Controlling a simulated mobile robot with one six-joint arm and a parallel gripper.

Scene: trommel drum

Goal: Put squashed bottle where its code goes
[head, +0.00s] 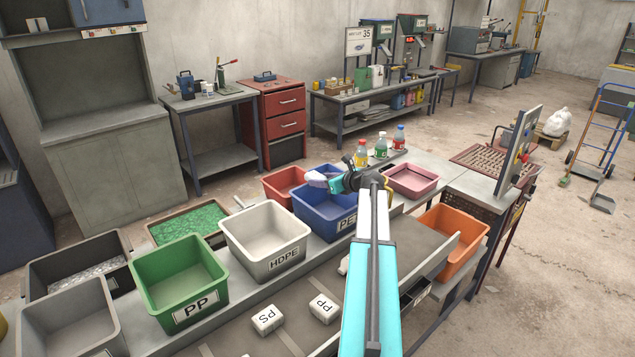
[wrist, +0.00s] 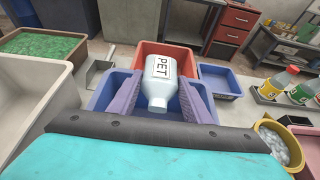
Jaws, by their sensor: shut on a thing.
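A pale squashed bottle (wrist: 157,82) with a label reading PET is held between the purple fingers of my gripper (wrist: 158,92). Its neck points toward the wrist camera. In the head view, my gripper (head: 322,179) is above the blue bin (head: 335,222), whose front label reads PET, partly covered by my arm. In the wrist view, the blue bin (wrist: 104,90) shows beneath and beside the fingers. The bottle looks above the bin's rim, not resting in it.
A red bin (head: 280,184) stands behind the blue one. A white HDPE bin (head: 262,240) and a green PP bin (head: 178,280) stand to the left. An orange bin (head: 455,240) and pink tray (head: 411,181) are right. Several upright bottles (head: 381,146) stand behind.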

